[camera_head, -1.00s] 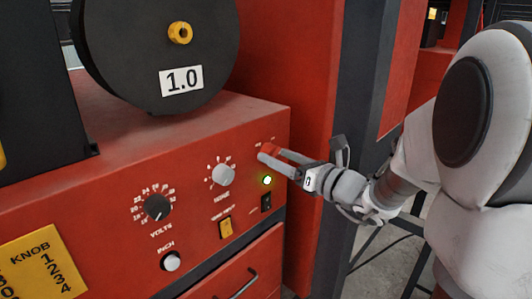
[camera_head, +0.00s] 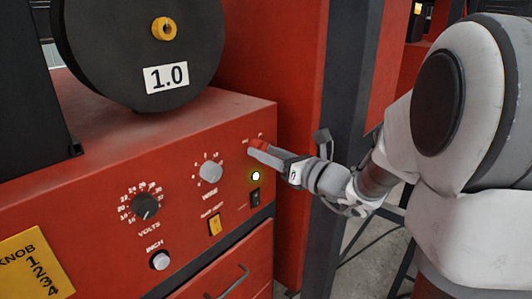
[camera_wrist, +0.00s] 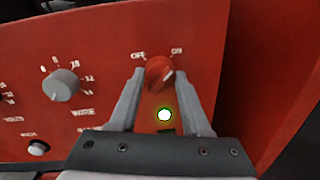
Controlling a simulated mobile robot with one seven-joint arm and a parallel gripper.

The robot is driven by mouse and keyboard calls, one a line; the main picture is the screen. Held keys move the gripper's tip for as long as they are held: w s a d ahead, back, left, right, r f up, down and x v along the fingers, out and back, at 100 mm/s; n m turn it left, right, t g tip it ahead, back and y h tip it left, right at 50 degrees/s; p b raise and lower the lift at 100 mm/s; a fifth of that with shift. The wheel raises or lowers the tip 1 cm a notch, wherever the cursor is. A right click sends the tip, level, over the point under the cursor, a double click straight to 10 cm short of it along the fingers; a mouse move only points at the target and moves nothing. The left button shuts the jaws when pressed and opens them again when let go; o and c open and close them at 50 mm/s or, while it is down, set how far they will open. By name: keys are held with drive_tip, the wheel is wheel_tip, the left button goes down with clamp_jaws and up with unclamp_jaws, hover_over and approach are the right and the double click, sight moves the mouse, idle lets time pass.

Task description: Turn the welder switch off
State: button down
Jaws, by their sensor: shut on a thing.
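The welder switch is a red rotary knob (camera_wrist: 160,72) on the welder's red front panel, with OFF printed at its upper left and ON at its upper right. A pale mark on the knob lies toward its right side; its exact setting is hard to tell. My gripper (camera_wrist: 161,76) is shut on the knob, one finger on each side. In the head view my gripper (camera_head: 257,147) reaches the panel from the right and partly covers the knob. The indicator light (camera_wrist: 165,115) below the knob is lit; it also glows in the head view (camera_head: 256,176).
A grey wire knob (camera_head: 210,171) sits left of the switch, with a black volts knob (camera_head: 145,206) farther left. A black rocker (camera_head: 255,198) lies below the light, near a yellow rocker (camera_head: 215,225). A red and dark post (camera_head: 311,130) stands behind my gripper.

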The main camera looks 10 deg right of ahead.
drive_tip(key=shift+f+b, duration=0.15)
drive_tip(key=shift+b, duration=0.4)
drive_tip(key=n+y+b, duration=0.1)
drive_tip(key=n+b, duration=1.7)
drive_tip(key=b, duration=1.1)
drive_tip(key=shift+d+n, duration=0.15)
drive_tip(key=shift+n, duration=0.15)
drive_tip(key=shift+c, duration=1.8)
unclamp_jaws()
